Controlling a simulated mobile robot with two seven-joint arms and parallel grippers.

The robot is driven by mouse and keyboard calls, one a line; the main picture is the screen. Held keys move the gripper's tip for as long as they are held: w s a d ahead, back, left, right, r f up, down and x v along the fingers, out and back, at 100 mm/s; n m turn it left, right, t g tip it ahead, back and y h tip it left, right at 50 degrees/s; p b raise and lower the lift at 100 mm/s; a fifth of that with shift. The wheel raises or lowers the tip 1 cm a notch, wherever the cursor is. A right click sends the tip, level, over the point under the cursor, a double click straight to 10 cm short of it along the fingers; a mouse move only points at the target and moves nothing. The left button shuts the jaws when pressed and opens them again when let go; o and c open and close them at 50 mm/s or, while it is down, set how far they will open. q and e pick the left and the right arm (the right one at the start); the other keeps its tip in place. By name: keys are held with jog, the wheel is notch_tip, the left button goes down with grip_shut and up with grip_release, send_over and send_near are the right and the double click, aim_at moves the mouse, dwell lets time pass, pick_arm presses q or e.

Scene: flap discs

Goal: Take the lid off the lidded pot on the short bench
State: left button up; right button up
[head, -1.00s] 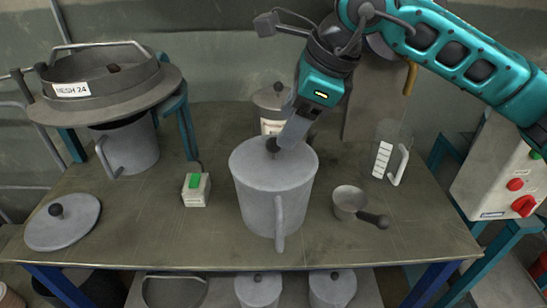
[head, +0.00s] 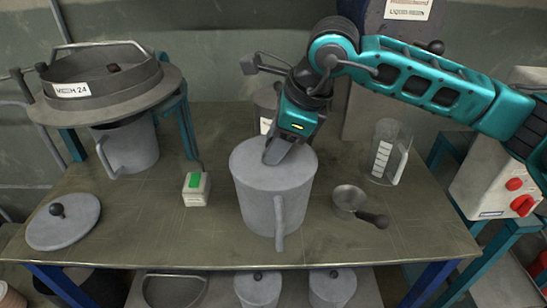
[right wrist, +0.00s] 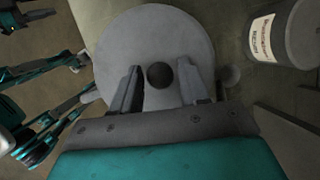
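The lidded pot (head: 263,205) is a grey pot with a side handle, upright in the middle of the short bench (head: 150,215). Its flat round lid (head: 245,160) sits on its top; the lid also shows in the right wrist view (right wrist: 155,35). The lid's dark round knob (right wrist: 159,75) lies between the fingers in the right wrist view and is hidden in the head view. My right gripper (head: 272,160) points down over the lid. Its fingers (right wrist: 160,88) are open, with a gap on each side of the knob. My left gripper is not in the head view.
A loose grey lid (head: 62,222) lies at the bench's left. A small box with a green top (head: 196,188), a small handled cup (head: 348,198) and a clear measuring jug (head: 386,155) stand around the pot. A labelled canister (right wrist: 297,35) stands behind it. A sieve (head: 105,80) stands at the back left.

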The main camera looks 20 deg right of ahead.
grip_shut()
jog(key=shift+r, duration=0.15)
notch_tip(320, 180, up, 20)
jog(key=p, duration=0.1)
dwell(0.5)
